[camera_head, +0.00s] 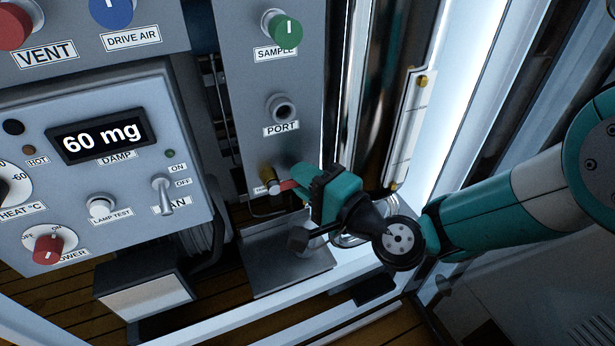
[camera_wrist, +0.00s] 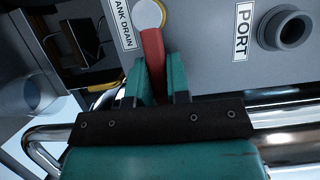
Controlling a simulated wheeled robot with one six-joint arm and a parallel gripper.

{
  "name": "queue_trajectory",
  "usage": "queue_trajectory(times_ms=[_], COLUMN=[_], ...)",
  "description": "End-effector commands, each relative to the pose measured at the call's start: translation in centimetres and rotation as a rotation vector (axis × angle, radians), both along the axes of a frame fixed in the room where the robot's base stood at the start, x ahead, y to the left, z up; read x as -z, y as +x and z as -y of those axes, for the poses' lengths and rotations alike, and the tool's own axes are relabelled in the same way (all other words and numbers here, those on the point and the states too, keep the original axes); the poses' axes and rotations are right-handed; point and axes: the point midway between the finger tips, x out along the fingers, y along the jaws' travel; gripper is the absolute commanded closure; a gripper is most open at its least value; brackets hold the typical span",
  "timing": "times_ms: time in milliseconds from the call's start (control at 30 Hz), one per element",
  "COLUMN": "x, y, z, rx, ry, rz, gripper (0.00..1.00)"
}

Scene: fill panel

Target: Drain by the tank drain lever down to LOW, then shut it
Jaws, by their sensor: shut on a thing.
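The tank drain lever is a red handle on a brass and white round valve at the bottom of the panel. In the wrist view the red lever (camera_wrist: 153,50) runs from the round pivot down between my fingers, beside the TANK DRAIN label (camera_wrist: 123,20). In the head view the lever (camera_head: 287,185) shows only in part, and my gripper hides the rest. My gripper (camera_head: 303,180) is shut on the red lever; in the wrist view both teal fingers (camera_wrist: 158,85) flank it. A sight tube (camera_head: 409,125) with brass fittings stands right of the panel; its liquid level cannot be made out.
The PORT fitting (camera_head: 282,108) and green SAMPLE knob (camera_head: 286,31) sit above the lever. A metal tray (camera_head: 272,266) lies below. A control box (camera_head: 95,165) with a "60 mg" display is at left. Shiny vertical pipes stand close on the right.

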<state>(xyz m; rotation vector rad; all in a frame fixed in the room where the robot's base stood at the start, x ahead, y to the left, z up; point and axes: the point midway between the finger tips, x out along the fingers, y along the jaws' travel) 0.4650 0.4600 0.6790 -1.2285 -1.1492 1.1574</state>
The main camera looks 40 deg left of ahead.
Motion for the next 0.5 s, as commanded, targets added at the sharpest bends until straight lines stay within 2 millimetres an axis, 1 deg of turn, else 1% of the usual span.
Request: queue_trajectory(times_ms=[67, 100, 167, 200, 500], x=[0.0, 0.0, 0.01, 0.01, 0.0], y=[0.27, 0.27, 0.25, 0.23, 0.1], z=[0.08, 0.08, 0.08, 0.07, 0.04], rx=[0.007, 0.007, 0.007, 0.006, 0.003], ry=[0.002, 0.002, 0.001, 0.001, 0.0], rz=[-0.002, -0.002, -0.002, -0.002, -0.001], gripper=[1.0, 0.74, 0.6, 0.57, 0.57])
